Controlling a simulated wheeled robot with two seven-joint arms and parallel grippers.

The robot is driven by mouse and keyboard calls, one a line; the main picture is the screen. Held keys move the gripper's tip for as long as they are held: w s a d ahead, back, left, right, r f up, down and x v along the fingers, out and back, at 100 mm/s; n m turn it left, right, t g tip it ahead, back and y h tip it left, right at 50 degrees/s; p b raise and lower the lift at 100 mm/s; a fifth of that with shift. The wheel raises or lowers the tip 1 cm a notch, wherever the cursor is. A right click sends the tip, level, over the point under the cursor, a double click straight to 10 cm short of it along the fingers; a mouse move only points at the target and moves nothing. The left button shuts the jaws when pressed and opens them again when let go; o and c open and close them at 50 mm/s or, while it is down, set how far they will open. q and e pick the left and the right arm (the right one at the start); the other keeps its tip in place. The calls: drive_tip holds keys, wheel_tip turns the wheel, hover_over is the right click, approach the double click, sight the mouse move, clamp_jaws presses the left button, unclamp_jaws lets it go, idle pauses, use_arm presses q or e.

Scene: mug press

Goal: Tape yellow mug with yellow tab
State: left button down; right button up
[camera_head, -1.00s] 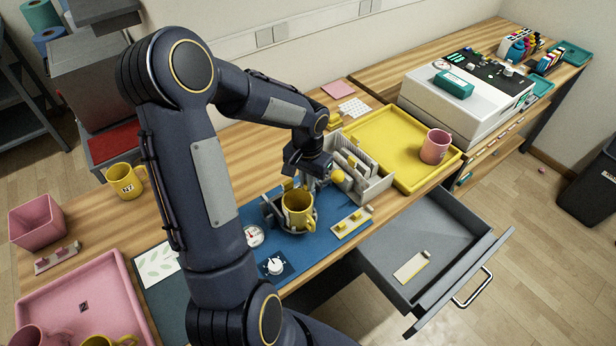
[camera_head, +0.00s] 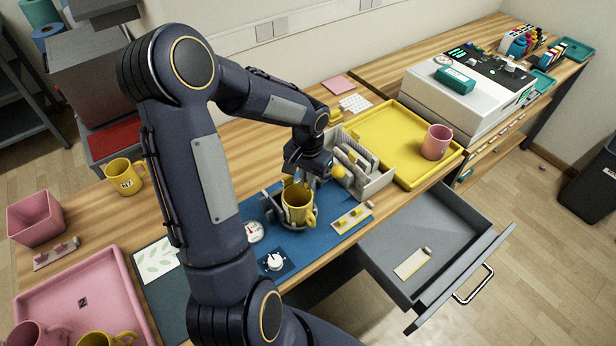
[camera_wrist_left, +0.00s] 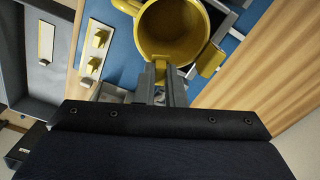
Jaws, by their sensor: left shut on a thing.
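The yellow mug (camera_head: 297,207) stands upright in the grey press fixture (camera_head: 271,203) on the blue mat. In the left wrist view the mug (camera_wrist_left: 150,35) is seen from above, mouth open. My left gripper (camera_head: 308,181) is at the mug's far side, pointing down. In the left wrist view its fingers (camera_wrist_left: 162,80) are shut on a small yellow tab (camera_wrist_left: 160,68) right by the mug's rim; whether the tab touches the mug I cannot tell. A pale strip (camera_head: 352,219) with yellow tabs lies right of the mug. My right gripper is not in view.
A grey divided holder (camera_head: 376,184) and yellow tray (camera_head: 390,125) with a pink mug (camera_head: 436,142) are behind right. An open grey drawer (camera_head: 440,230) juts out at front right. A dial (camera_head: 274,261) sits front left.

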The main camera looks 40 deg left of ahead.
use_arm(q)
drive_tip(key=shift+f+b, duration=0.45)
idle(1.4)
drive_tip(key=c, duration=1.4)
unclamp_jaws()
drive_tip(key=shift+c, duration=0.2)
drive_tip(key=shift+r, duration=0.15)
wheel_tip(320, 180, up, 7)
drive_tip(key=shift+f+b, duration=0.1)
drive_tip(key=shift+b, duration=0.25)
drive_tip(key=shift+r, duration=0.4)
